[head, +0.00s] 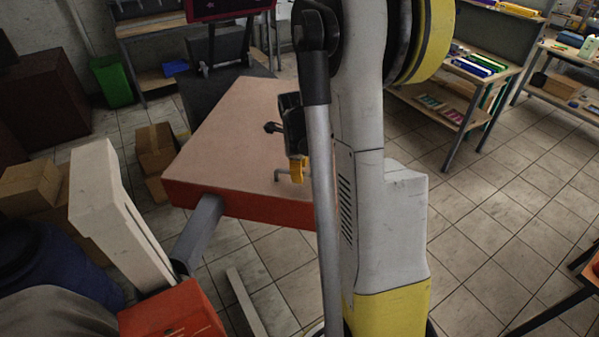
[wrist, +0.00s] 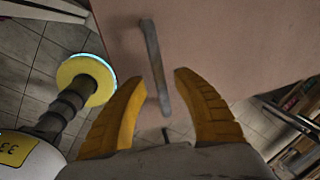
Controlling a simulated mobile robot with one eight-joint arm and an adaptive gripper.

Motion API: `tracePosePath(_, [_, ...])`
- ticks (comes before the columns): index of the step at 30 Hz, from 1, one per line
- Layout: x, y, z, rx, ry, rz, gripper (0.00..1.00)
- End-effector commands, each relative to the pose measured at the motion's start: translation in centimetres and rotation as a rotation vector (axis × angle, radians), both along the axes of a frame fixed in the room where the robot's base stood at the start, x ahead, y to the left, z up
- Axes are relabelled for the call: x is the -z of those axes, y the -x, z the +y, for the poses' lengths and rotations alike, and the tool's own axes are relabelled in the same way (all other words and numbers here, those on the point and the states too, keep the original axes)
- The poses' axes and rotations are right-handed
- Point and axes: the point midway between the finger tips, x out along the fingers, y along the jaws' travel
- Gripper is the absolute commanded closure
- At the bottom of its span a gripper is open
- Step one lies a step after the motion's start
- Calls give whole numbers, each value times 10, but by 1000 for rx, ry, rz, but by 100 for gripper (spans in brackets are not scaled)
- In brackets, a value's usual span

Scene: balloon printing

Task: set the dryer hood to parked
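The dryer hood appears to be the large flat slab (head: 225,130) with a pinkish top and orange-red sides, held on a grey arm (head: 200,232). Its pale surface fills the top of the wrist view (wrist: 215,40). A thin grey bar handle (head: 284,174) stands at its near right edge; it also shows in the wrist view (wrist: 153,50). My gripper (head: 297,172) is at this handle, partly hidden by my arm in the head view. In the wrist view my yellow fingers (wrist: 160,82) are spread, with the handle's lower end between them. I see gaps on both sides.
A white post (head: 115,215) and a red box-like part (head: 172,312) stand at the lower left. Cardboard boxes (head: 155,148) lie left of the slab. A shelf bench (head: 460,85) is at the upper right. Tiled floor (head: 490,220) is clear on the right.

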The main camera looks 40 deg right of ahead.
Motion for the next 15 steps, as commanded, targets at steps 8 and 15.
tracePosePath(8, [4, 0, -1, -1, 0, 0, 64])
tracePosePath(15, [4, 0, 0, -1, 0, 0, 100])
